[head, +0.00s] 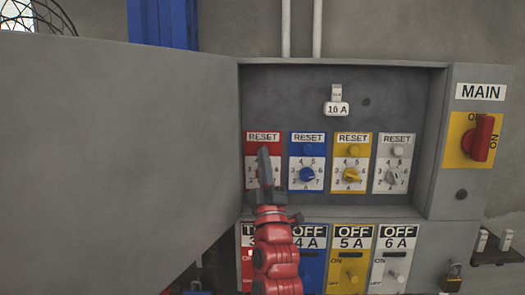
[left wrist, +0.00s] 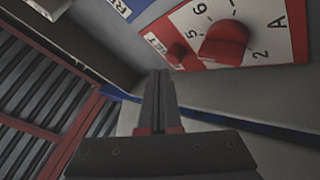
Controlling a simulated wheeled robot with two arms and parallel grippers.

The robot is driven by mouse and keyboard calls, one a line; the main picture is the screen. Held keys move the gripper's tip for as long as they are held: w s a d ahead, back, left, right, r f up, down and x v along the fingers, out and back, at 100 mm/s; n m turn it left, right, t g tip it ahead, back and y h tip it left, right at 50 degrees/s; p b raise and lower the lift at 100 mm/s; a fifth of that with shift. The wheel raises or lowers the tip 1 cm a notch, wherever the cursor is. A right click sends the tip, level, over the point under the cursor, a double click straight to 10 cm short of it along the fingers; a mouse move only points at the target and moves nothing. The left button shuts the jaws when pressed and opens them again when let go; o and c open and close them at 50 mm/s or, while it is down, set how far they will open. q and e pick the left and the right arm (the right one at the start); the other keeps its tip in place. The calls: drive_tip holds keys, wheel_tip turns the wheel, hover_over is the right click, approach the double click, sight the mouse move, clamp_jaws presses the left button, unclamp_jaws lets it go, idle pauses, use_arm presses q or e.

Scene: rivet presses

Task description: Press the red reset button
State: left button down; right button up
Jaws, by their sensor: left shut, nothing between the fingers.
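The red reset panel (head: 249,150) is at the left of a row inside the open grey box. In the head view its button is hidden behind my fingertips. In the left wrist view I see the small red reset button (left wrist: 178,52) beside the larger red dial (left wrist: 224,42). My left gripper (head: 264,150) is shut and empty, in front of the red panel. In the left wrist view its fingertips (left wrist: 160,74) are close to the red button; I cannot tell whether they touch it. My right gripper is not in view.
Blue (head: 307,149), yellow (head: 353,150) and white (head: 398,151) reset panels stand to the right. The open box door (head: 120,150) fills the left side. A red MAIN switch (head: 481,138) is at the far right, with a padlock (head: 453,279) below.

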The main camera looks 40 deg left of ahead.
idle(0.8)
use_arm(q)
drive_tip(key=shift+w+a+b, duration=0.25)
drive_tip(key=shift+w+b, duration=0.15)
drive_tip(key=shift+b, duration=0.55)
drive_tip(key=shift+w+a+b, duration=0.3)
drive_tip(key=shift+w+b, duration=0.1)
drive_tip(key=shift+b, duration=0.65)
idle(0.6)
drive_tip(key=shift+s+d, duration=0.1)
idle(0.3)
drive_tip(key=shift+s+d+p, duration=0.35)
drive_tip(key=shift+s+d, duration=0.1)
drive_tip(key=shift+s, duration=0.3)
